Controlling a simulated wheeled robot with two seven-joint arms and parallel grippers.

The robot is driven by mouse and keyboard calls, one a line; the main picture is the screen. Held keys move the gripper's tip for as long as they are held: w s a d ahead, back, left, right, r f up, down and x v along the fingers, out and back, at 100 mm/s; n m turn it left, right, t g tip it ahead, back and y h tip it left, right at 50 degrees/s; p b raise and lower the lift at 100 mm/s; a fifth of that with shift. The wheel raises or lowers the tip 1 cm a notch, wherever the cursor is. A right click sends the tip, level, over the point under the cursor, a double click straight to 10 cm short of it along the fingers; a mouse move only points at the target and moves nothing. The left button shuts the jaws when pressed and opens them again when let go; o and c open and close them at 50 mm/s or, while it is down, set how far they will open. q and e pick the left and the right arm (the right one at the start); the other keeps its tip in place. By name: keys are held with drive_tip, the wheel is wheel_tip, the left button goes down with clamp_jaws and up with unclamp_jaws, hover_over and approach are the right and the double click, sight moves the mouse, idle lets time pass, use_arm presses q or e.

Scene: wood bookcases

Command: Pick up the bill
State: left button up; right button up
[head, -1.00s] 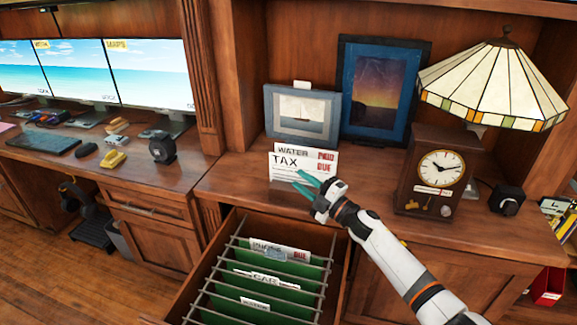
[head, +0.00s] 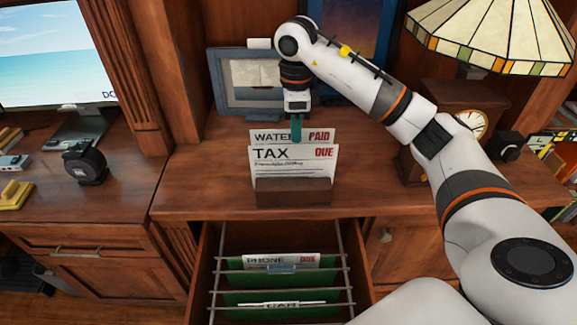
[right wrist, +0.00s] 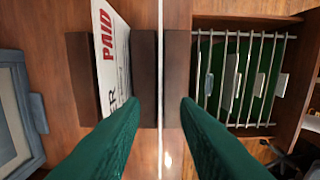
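Two paper bills stand upright in a small dark wooden holder (head: 293,193) on the desk ledge. The front one reads TAX, DUE (head: 292,163). The one behind reads WATER, PAID (head: 268,136) and also shows in the right wrist view (right wrist: 112,60). My right gripper (head: 296,129) points down over the bills from above. In the right wrist view its green fingers (right wrist: 160,108) are open. The tax bill (right wrist: 160,60) shows there as a thin white edge between them, apart from both fingers. My left gripper is not in view.
An open drawer (head: 205,262) with hanging green folders, including a PHONE bill (head: 280,260), lies below the ledge. A framed sailboat picture (head: 228,85) stands behind the bills. A clock (head: 470,125) and stained-glass lamp (head: 490,38) stand right.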

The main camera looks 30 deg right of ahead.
sight(294, 154)
wheel_tip(294, 154, down, 2)
drive_tip(key=shift+f, duration=0.25)
drive_tip(key=shift+w+f, duration=0.1)
drive_tip(key=shift+f, duration=0.5)
wheel_tip(294, 154, down, 4)
drive_tip(key=shift+a+r+p, duration=0.15)
drive_tip(key=shift+r+p, duration=0.05)
drive_tip(key=shift+p, duration=0.25)
drive_tip(key=shift+f, duration=0.5)
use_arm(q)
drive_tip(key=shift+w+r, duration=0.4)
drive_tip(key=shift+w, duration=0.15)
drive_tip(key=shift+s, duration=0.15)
use_arm(e)
clamp_jaws()
